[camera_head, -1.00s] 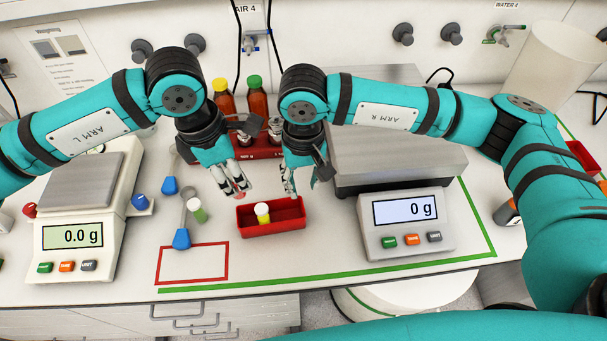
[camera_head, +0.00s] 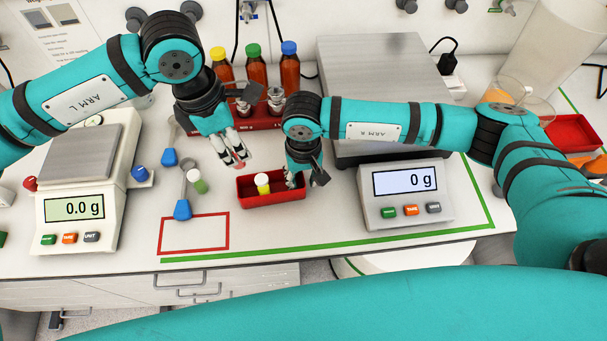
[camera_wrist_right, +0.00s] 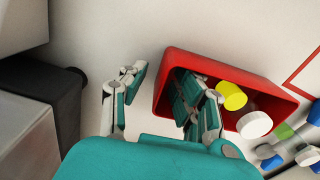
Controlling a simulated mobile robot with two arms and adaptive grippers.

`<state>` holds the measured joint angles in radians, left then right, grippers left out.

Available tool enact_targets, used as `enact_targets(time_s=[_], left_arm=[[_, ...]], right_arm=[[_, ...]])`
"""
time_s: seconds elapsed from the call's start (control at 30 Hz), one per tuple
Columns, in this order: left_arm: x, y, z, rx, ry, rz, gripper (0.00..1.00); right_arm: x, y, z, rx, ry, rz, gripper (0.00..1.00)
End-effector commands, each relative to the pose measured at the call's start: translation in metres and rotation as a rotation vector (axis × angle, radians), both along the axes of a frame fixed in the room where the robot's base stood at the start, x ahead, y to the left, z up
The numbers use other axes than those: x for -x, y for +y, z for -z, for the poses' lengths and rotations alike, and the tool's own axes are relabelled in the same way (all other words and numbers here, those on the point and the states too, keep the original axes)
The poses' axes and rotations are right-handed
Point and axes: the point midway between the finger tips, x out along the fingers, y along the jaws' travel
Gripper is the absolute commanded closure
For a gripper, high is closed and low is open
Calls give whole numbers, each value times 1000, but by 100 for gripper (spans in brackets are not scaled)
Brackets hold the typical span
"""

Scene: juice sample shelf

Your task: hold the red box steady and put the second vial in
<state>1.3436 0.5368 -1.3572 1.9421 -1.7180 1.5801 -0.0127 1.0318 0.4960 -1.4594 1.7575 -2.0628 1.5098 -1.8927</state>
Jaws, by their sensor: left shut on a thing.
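The red box (camera_head: 262,203) lies on the table, left of the right-hand scale. A vial with a white cap and yellow body (camera_head: 263,185) stands in it; its yellow part also shows in the right wrist view (camera_wrist_right: 231,95). My right gripper (camera_wrist_right: 165,88) is open at the box's right end, one finger inside and one outside, apart from the wall. My left gripper (camera_head: 239,162) is shut on a small pinkish-red thing, mostly hidden by the fingers, above the table just behind the box's left end. A green vial with a white cap (camera_head: 197,181) stands left of the box.
A red rack (camera_head: 262,123) with several brown bottles stands behind. Scales stand left (camera_head: 64,226) and right (camera_head: 405,195). Blue-ended tools (camera_head: 183,210) lie left of the box. A red outlined square (camera_head: 194,233) on the table front is empty.

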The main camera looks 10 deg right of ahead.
Motion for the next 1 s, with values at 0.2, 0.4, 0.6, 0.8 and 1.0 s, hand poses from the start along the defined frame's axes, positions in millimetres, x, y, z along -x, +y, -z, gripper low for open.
enact_targets(time_s=[0.2, 0.4, 0.6, 0.8, 1.0], left_arm=[[0, 0, 0, 0, 0, 0, 100], [0, 0, 0, 0, 0, 0, 100], [0, 0, 0, 0, 1, 3, 100], [1, -1, 7, 3, 5, 141, 100], [1, 1, 29, 1, 5, 203, 100]], right_arm=[[0, 0, 0, 0, 0, 0, 88], [0, 0, 0, 0, 0, 0, 100], [0, 0, -1, 0, 0, 1, 100], [0, 0, -1, 0, 0, 1, 100], [0, 0, -1, 0, 0, 1, 100]])
